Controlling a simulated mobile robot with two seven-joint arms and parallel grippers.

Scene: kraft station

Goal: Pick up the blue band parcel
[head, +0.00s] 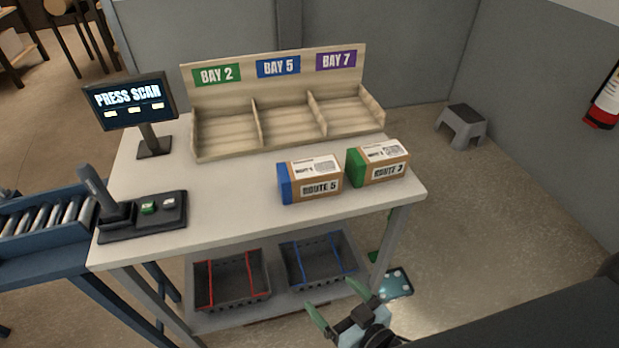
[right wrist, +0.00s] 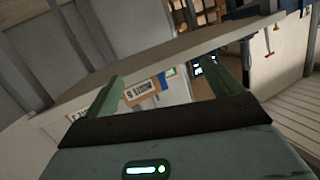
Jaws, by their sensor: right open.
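The blue band parcel (head: 320,188) is a brown box with a blue band on its left end and a ROUTE 5 label. It lies on the white table, in front of the rack. A brown parcel with a label, apparently the same one, shows between the fingers in the right wrist view (right wrist: 141,92). My right gripper (head: 342,282) is open and empty, low in front of the table's front edge and below the tabletop, well apart from the parcel. The right wrist view shows its two spread fingers (right wrist: 170,75). My left gripper is not in view.
A green-banded ROUTE 7 parcel (head: 380,166) stands close right of the blue one. Behind is a wooden rack (head: 225,150) with three empty bays. A screen (head: 130,101) and button panel (head: 145,222) stand left. Two crates (head: 230,300) sit on the lower shelf. The tabletop's front middle is clear.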

